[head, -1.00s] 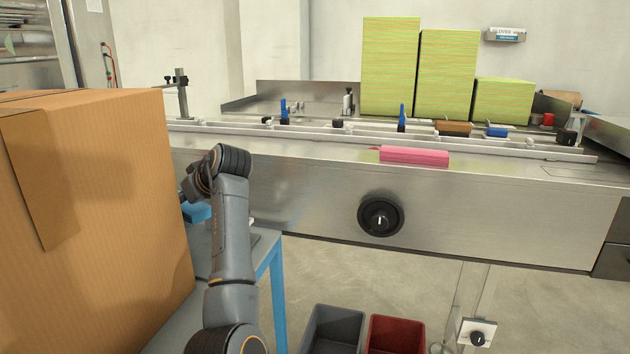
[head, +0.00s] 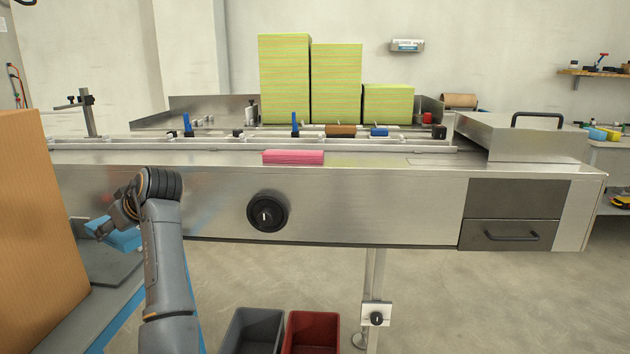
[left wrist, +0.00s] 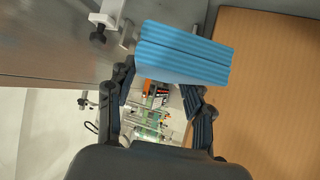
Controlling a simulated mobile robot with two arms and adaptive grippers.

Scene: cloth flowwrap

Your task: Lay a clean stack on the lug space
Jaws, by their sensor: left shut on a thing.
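My left gripper (head: 112,222) is shut on a blue folded-cloth stack (head: 121,239), low at the left, in front of the machine and below its top. In the left wrist view the ribbed blue stack (left wrist: 183,52) lies across the fingertips (left wrist: 158,84). The lug track (head: 250,144) runs along the machine's top, with two upright blue lugs (head: 187,126) (head: 295,126) standing along it. A pink stack (head: 293,157) lies on the front ledge. A brown piece (head: 341,131) and a small blue piece (head: 379,132) sit farther right. My right gripper is not in view.
A large cardboard box (head: 40,210) stands at the left, close to my left arm; it also fills the right of the left wrist view (left wrist: 270,90). Tall yellow-green stacks (head: 285,80) stand behind the track. A grey bin (head: 253,332) and a red bin (head: 313,333) are below.

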